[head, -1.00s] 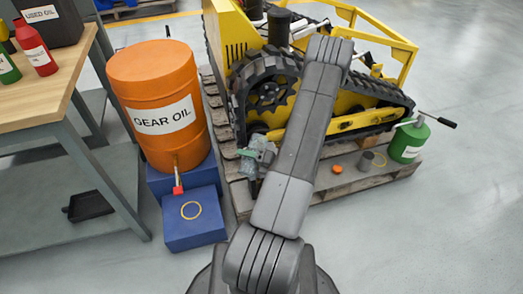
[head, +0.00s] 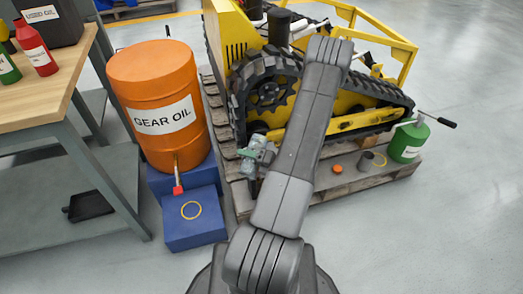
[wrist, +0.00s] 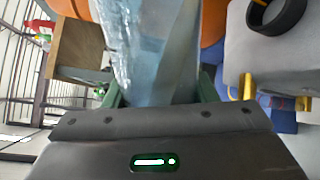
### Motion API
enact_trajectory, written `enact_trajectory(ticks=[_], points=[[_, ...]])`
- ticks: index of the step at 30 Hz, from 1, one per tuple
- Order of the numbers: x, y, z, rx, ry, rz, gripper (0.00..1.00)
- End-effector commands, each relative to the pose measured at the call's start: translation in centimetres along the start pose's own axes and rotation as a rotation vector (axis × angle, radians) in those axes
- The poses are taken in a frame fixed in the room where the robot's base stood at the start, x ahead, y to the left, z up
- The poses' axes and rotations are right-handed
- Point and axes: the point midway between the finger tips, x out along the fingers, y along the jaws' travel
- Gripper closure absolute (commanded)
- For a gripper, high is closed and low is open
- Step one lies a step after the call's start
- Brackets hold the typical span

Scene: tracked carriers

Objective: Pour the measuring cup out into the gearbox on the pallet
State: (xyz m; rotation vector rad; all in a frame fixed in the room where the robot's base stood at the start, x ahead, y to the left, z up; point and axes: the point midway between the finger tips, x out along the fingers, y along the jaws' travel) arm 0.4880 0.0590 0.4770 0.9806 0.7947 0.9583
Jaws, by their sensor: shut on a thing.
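My gripper (head: 262,155) is beside the yellow tracked carrier, low over the left end of the pallet (head: 243,197). It is shut on the clear measuring cup (head: 248,153), which is small and partly hidden in the head view. In the wrist view the cup's bluish see-through wall (wrist: 152,50) fills the middle between my green fingers (wrist: 160,92). The cup's contents cannot be made out. A grey body with a dark ring (wrist: 278,16) is to the cup's right in the wrist view, apart from it. I cannot tell if this is the gearbox.
The yellow tracked carrier (head: 340,124) stands on the pallet. An orange gear oil drum (head: 155,90) is at left, with a blue step (head: 195,232) before it. An orange cap (head: 337,169), a grey cylinder (head: 366,163) and a green can (head: 407,143) are at the pallet's right. Floor at right is clear.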

Motion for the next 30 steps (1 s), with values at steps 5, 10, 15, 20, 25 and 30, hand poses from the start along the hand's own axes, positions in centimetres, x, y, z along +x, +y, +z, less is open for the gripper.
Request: enact_trajectory(ticks=[5,10,15,20,25,30], points=[[0.01,-0.02,-0.01,0.008,0.001,0.0,0.78],[0.01,-0.04,-0.02,0.014,0.002,0.0,0.78],[0.01,-0.06,-0.03,0.019,0.003,0.0,0.78],[0.01,-0.08,-0.04,0.024,0.003,0.0,0.78],[0.02,-0.11,-0.05,0.029,0.004,0.0,0.78],[0.02,-0.13,-0.07,0.034,0.005,0.0,0.78]])
